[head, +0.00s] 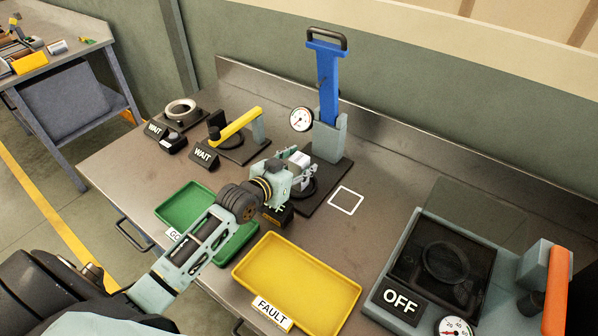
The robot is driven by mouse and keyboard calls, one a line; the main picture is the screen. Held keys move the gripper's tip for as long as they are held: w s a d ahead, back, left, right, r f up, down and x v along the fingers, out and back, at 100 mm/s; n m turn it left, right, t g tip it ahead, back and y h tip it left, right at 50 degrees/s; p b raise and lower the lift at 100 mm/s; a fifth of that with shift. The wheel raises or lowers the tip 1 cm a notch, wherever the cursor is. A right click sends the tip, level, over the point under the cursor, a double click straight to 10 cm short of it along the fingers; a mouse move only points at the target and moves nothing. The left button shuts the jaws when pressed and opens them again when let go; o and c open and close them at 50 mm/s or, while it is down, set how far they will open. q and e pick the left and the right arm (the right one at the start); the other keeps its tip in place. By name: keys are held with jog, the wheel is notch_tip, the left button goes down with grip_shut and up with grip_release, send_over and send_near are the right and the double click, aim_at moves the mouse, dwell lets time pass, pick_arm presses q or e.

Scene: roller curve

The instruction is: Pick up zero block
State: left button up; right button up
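A small pale grey block (301,168), which may be the zero block, is at the foot of the blue-lever press, on or just above its dark base. My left gripper (296,172) reaches in from the lower left, with its fingers at this block. The gripper's body hides part of the block and the fingertips, so I cannot tell whether they grip it. No readable mark shows on the block. My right gripper is not in view.
The blue-lever press (328,85) stands behind my gripper. A white square outline (345,201) is on the table right of it. A green tray (187,204) and yellow FAULT tray (297,285) lie in front. A yellow-handled fixture (236,123) is left; an OFF machine (440,260) is right.

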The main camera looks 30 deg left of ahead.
pick_arm(q)
grip_shut()
jog(key=shift+w+r, duration=0.1)
jog(key=shift+r, duration=0.05)
dwell(0.4)
